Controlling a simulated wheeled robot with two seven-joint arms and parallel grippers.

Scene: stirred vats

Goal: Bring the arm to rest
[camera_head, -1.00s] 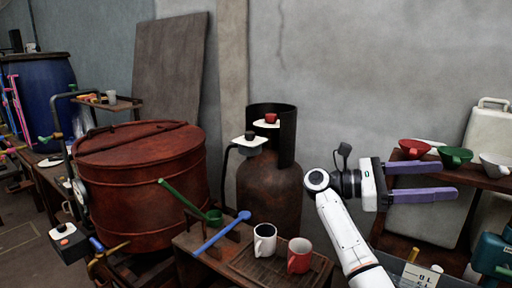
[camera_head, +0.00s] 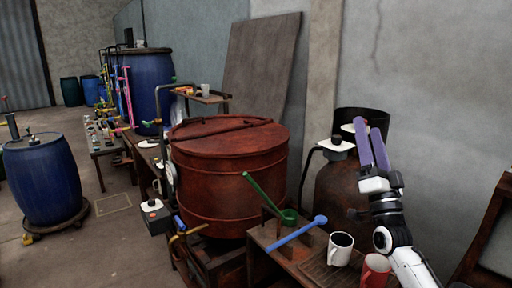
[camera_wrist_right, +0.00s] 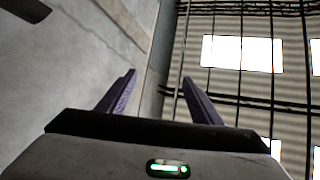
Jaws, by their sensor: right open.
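My right gripper (camera_head: 369,142) is at the right of the head view, with its two purple fingers pointing up. It is open and empty, in front of the rusty cylinder (camera_head: 336,190). Its raised arm comes in from the bottom right. In the right wrist view the two fingers (camera_wrist_right: 160,95) stand apart with nothing between them, against the wall and roof. My left gripper is in neither view.
A large red vat (camera_head: 230,180) stands left. Open floor (camera_head: 105,250) lies further left.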

